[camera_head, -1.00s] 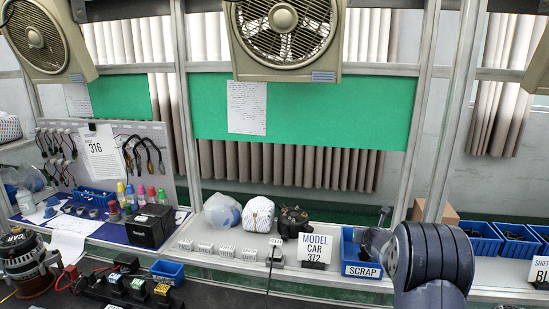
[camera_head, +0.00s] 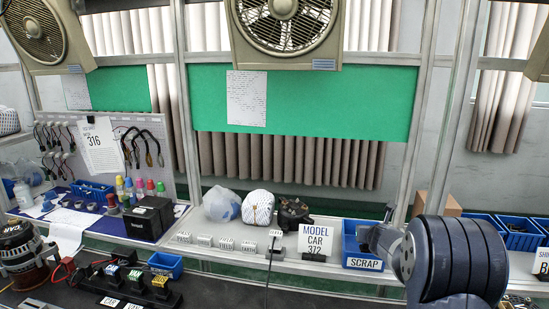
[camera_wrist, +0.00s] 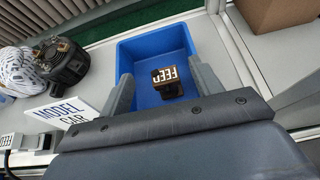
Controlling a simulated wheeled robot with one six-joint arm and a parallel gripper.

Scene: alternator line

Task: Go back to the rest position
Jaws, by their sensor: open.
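My gripper (camera_wrist: 164,78) is open and empty in the wrist view, its two grey fingers apart above the blue scrap bin. Inside the blue scrap bin (camera_wrist: 137,55) a small black and tan block (camera_wrist: 167,83) with a lettered label lies on the floor of the bin, apart from both fingers. In the head view the scrap bin (camera_head: 350,243) stands on the shelf, partly hidden by my arm at the right.
A "MODEL CAR 372" sign (camera_head: 315,240) stands left of the bin, with a dark alternator part (camera_head: 293,213) behind it. A cardboard box (camera_wrist: 275,14) is behind right. More blue bins (camera_head: 522,238) sit at the right. Fans (camera_head: 285,25) hang above.

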